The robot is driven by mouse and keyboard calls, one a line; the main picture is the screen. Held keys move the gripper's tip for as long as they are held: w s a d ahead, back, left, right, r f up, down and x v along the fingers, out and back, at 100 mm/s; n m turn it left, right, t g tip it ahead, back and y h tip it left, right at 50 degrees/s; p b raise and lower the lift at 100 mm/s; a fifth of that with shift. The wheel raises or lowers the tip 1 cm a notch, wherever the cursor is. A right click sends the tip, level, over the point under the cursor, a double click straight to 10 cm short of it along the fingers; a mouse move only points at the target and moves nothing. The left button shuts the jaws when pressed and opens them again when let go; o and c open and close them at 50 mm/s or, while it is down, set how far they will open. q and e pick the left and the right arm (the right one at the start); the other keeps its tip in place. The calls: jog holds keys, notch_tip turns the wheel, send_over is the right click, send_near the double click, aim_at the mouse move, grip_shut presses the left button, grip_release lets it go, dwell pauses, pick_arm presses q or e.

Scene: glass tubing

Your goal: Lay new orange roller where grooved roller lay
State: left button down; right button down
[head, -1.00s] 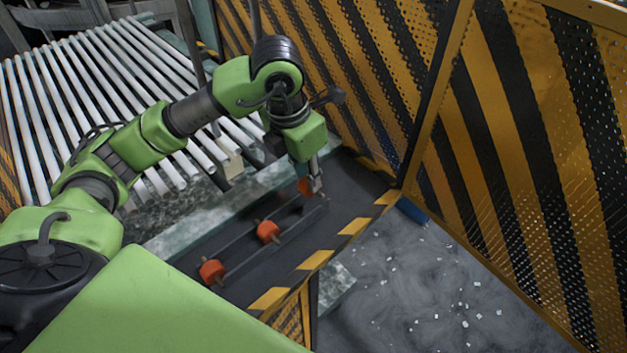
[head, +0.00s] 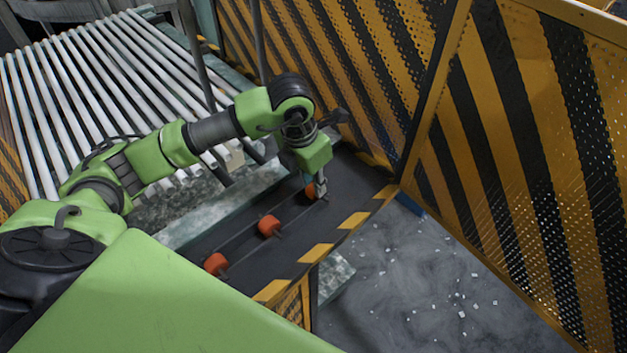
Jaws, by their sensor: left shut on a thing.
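My left gripper (head: 321,188) is at the far end of the dark bench, pointing down. It is shut on an orange roller (head: 310,191), which is partly hidden behind the fingers. The held roller is low, in line with the rails; I cannot tell whether it touches them. Two more orange rollers lie across the dark rails: a middle one (head: 269,226) and a near one (head: 215,264). No grooved roller can be made out. My right gripper is not in view.
The dark bench (head: 262,262) has a yellow-black striped front edge (head: 316,253). Striped perforated panels (head: 480,130) stand behind and to the right. White glass tubes (head: 75,100) lie in a row at the left. White bits litter the grey floor (head: 420,270).

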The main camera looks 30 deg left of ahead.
pick_arm(q)
jog(key=shift+f, duration=0.35)
jog(key=c, duration=1.8)
grip_release()
jog(key=shift+c, duration=0.2)
jog(key=shift+r+p, duration=0.35)
jog(key=shift+r, duration=0.55)
notch_tip(320, 180, up, 11)
jog(key=s+b, duration=0.2)
jog(key=b, duration=0.1)
jog(key=shift+s+a, duration=0.15)
jog(key=shift+a, duration=0.25)
